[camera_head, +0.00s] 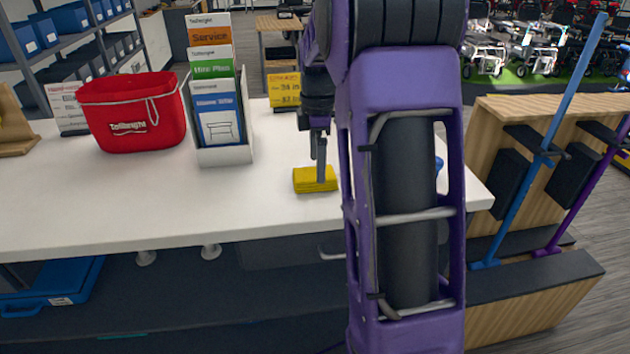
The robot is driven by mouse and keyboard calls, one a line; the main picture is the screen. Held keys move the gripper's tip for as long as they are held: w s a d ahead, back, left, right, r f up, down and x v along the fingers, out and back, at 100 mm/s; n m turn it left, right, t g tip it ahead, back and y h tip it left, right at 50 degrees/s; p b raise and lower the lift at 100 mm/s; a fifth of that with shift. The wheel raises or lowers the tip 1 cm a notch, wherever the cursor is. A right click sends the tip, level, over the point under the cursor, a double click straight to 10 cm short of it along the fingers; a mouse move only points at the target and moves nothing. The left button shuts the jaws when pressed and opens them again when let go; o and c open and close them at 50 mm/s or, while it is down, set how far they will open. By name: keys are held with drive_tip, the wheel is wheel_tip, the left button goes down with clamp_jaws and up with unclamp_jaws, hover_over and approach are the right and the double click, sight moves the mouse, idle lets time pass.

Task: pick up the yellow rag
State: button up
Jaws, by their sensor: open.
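The yellow rag (306,181) lies folded as a small block near the front edge of the white counter (130,205). My gripper (320,172) reaches down at the rag from above, its fingertips overlapping the rag's right part in the picture. The jaws are open, though the fingers are seen nearly in line, so the gap between them hardly shows. I cannot tell whether a finger touches the rag. My purple arm hides the counter to the right of the rag.
A red basket (130,115) and a brochure holder (224,154) stand left of the rag. A yellow price card (284,92) stands behind it. A blue object (438,164) shows partly behind my arm. Blue and purple poles stand in a wooden rack (530,275) at right.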

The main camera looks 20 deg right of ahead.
drive_tip(key=shift+d+f, duration=0.1)
drive_tip(key=shift+f, duration=1.4)
drive_tip(key=c, duration=1.2)
wheel_tip(320, 180, up, 10)
drive_tip(key=shift+r+p, duration=0.1)
drive_tip(key=shift+p, duration=0.75)
